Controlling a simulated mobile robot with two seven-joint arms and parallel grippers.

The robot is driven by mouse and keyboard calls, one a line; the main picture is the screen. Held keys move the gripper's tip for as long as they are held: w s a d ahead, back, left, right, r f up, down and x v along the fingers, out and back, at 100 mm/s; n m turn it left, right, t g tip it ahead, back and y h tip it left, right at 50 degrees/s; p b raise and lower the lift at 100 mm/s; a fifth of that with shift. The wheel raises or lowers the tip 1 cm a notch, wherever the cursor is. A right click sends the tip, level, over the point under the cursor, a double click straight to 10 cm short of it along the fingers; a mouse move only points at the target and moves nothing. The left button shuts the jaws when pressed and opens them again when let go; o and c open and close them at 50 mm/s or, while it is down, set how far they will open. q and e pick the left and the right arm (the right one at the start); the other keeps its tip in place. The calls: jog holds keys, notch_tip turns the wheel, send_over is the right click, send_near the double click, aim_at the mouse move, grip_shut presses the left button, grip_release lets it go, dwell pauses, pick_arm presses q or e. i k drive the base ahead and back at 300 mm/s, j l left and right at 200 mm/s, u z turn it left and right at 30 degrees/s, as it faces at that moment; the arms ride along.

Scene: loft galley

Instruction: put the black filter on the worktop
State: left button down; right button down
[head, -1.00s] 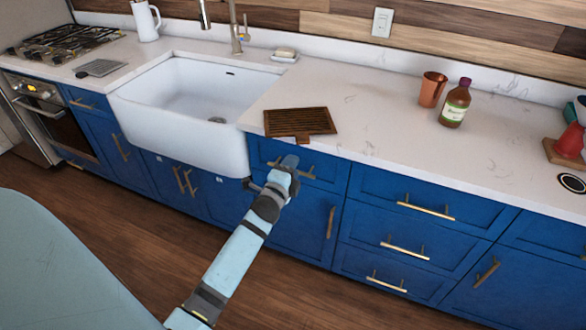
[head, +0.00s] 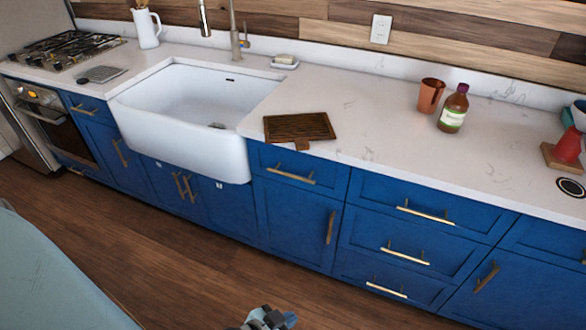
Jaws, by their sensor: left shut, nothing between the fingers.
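I cannot make out a thing that is clearly the black filter. The white marbled worktop (head: 370,118) runs along the wall on both sides of the sink. A dark brown board (head: 299,127) lies flat on it just right of the sink, its short handle at the front edge. A flat black disc with a pale ring (head: 571,187) lies at the far right; I cannot tell what it is. My left gripper (head: 268,319) is at the bottom edge, partly cut off, shut and empty, well away from the worktop. My right gripper is not in view.
A red cone (head: 568,145) stands on a wooden base. The white sink (head: 190,105) is empty. A grey slotted plate (head: 101,74) lies by the hob. The worktop's middle is clear.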

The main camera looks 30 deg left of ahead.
aim_at(313, 114)
jog(key=i+l+u, duration=0.2)
jog(key=u, duration=0.25)
jog(key=i+l+u, duration=0.2)
jog(key=u, duration=0.25)
